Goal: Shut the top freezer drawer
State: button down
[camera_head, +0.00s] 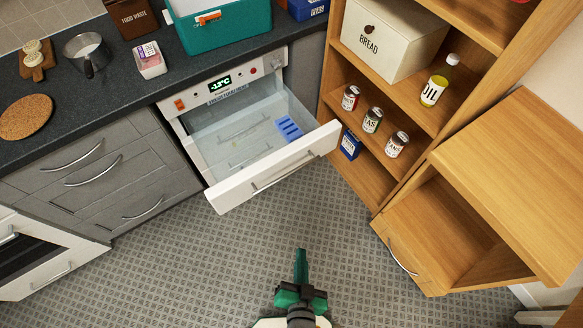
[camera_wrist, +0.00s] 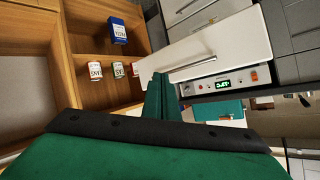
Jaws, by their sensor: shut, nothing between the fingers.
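The top freezer drawer (camera_head: 235,196) is pulled far out under the counter. Its white front carries a long bar handle (camera_head: 285,174), and its clear bin holds a blue tray (camera_head: 289,128). The control panel (camera_head: 220,84) above it reads about -13°C. My green gripper (camera_head: 301,254) is shut and empty, over the floor in front of the drawer and apart from it. In the wrist view, my fingertips (camera_wrist: 160,78) point towards the drawer front (camera_wrist: 225,45), overlapping the picture near one end of its handle.
An open wooden drawer (camera_head: 405,262) juts out on the right, under a wooden top. A shelf unit with cans (camera_head: 372,120), an oil bottle (camera_head: 434,85) and a bread bin (camera_head: 390,40) stands right of the freezer. Grey cabinets (camera_head: 100,175) stand left. The tiled floor between is clear.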

jog(key=w+d+f+m, duration=0.1)
jog(key=w+f+m, duration=0.2)
jog(key=w+f, duration=0.2)
jog(key=m+y, duration=0.4)
jog(key=y, duration=0.4)
send_near(287, 162)
jog(key=x, duration=0.6)
jog(key=shift+w, duration=0.1)
